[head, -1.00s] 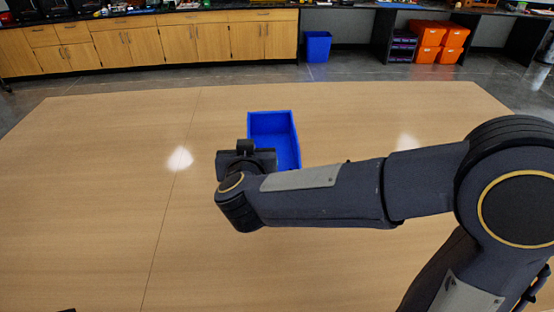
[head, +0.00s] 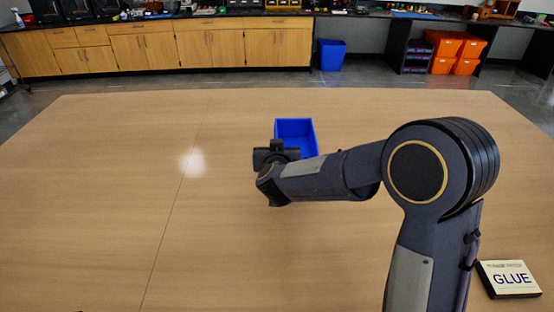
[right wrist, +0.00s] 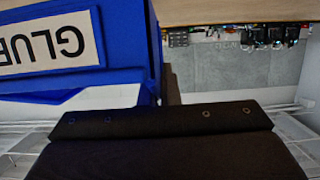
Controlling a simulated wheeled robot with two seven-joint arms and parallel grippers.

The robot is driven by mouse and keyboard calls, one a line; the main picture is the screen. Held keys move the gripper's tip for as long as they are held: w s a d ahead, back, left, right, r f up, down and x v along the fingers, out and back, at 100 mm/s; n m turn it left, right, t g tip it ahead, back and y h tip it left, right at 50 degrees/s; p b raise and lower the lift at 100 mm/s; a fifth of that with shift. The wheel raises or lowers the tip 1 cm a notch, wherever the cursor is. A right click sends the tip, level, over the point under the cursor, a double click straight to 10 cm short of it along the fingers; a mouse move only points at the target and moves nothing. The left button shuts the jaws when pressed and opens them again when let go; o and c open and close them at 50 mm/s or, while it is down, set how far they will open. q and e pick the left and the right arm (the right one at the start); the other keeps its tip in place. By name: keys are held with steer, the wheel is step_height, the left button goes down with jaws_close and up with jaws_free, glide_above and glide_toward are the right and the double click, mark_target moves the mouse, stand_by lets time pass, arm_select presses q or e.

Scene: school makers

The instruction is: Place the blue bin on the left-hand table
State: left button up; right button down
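The blue bin (head: 310,136) is in the middle of the head view, over the far part of a large light-wood table (head: 110,190). I cannot tell whether this is the left-hand table. My right gripper (head: 277,150) is at the bin's near left side; its fingertips are hidden by the wrist. In the right wrist view the bin (right wrist: 126,40) fills the upper left, with an upside-down white GLUE label. A dark finger (right wrist: 171,86) stands right beside the bin's wall. Whether the fingers are closed on the wall is unclear. My left gripper is out of view.
A white GLUE-marked item (head: 511,279) is at the lower right, beside my right arm. Wooden cabinets (head: 150,50) line the back. Another blue bin (head: 331,55) and orange bins (head: 443,50) stand by the far counter. The table's left half is clear.

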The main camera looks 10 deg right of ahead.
steer(key=shift+w+d+f+b, duration=0.1)
steer(key=shift+w+f+b, duration=0.1)
steer(key=shift+f, duration=0.75)
steer(key=shift+w+d+f+b, duration=0.1)
steer(key=shift+f+b, duration=0.05)
steer(key=shift+f, duration=0.8)
steer(key=shift+f, duration=0.2)
steer(key=c, duration=1.7)
jaws_free()
